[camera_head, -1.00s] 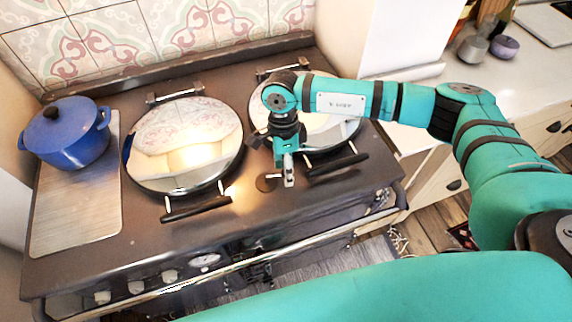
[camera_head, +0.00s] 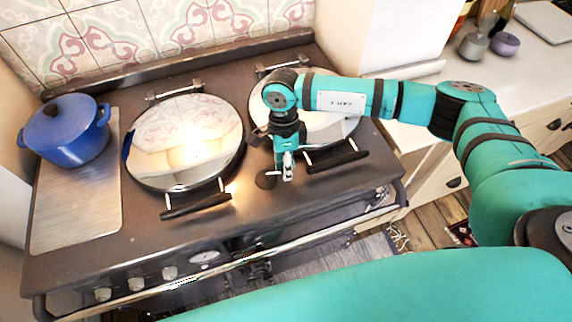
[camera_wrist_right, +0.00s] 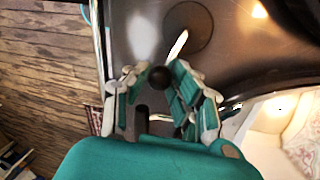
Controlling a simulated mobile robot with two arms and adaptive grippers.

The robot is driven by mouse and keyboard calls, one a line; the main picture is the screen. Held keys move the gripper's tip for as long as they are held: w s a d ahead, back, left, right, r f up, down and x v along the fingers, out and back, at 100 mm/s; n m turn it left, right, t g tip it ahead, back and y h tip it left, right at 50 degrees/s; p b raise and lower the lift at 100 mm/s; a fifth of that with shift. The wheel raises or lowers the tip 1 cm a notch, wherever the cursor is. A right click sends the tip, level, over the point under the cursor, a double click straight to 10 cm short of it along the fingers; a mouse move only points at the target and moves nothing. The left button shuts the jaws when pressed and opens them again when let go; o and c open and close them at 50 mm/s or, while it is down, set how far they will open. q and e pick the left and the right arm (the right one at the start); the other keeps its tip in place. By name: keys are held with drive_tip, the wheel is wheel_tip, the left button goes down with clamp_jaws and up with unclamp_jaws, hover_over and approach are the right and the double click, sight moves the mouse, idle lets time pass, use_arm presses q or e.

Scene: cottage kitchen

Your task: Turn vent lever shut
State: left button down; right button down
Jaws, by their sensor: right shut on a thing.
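The vent lever shows in the right wrist view as a thin shiny bar (camera_wrist_right: 178,46) with a black ball knob (camera_wrist_right: 158,77). It runs out from a dark round disc (camera_wrist_right: 187,27) set in the stove top. In the head view the disc (camera_head: 266,180) lies in front of the gap between the two round lids. My right gripper (camera_head: 287,174) points down just right of the disc. In the wrist view its fingers (camera_wrist_right: 160,85) are closed around the knob. In the head view the fingers hide the knob. My left gripper is not in view.
Two domed chrome lids, left (camera_head: 184,142) and right (camera_head: 325,118), have dark front handles (camera_head: 196,206) (camera_head: 337,162) close to my right gripper. A blue pot (camera_head: 66,135) stands at the left on a metal plate (camera_head: 75,220). A rail (camera_head: 250,258) runs along the stove front.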

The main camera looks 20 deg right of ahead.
drive_tip(key=m, duration=0.1)
drive_tip(key=m+b, duration=0.1)
drive_tip(key=s+m+b, duration=0.1)
drive_tip(key=shift+a+f+y, duration=0.15)
drive_tip(key=shift+a+y, duration=0.1)
drive_tip(key=shift+y, duration=0.15)
drive_tip(key=m+b, duration=0.1)
drive_tip(key=m, duration=0.1)
drive_tip(key=s+a+m+b, duration=0.1)
drive_tip(key=shift+s+m+t+y, duration=0.2)
drive_tip(key=shift+m+t+y, duration=0.1)
drive_tip(key=shift+m, duration=0.1)
drive_tip(key=m+b, duration=0.1)
drive_tip(key=a+m+b, duration=0.1)
drive_tip(key=m, duration=0.1)
drive_tip(key=shift+s+a+t+b, duration=0.2)
drive_tip(key=shift+s+t+b, duration=0.1)
drive_tip(key=shift+s+b, duration=0.1)
drive_tip(key=shift+s+a+r+m+t+y+b, duration=0.1)
drive_tip(key=shift+a+m+b, duration=0.2)
drive_tip(key=shift+m, duration=0.35)
drive_tip(key=shift+w+a+r+m+t+y+b, duration=0.1)
drive_tip(key=shift+a+m+b, duration=0.1)
drive_tip(key=shift+m+b, duration=0.3)
drive_tip(key=shift+s+a+m+t+y+b, duration=0.1)
drive_tip(key=shift+a+m+b, duration=0.15)
drive_tip(key=shift+m, duration=0.5)
drive_tip(key=c, duration=1.1)
unclamp_jaws()
drive_tip(key=shift+o, duration=0.2)
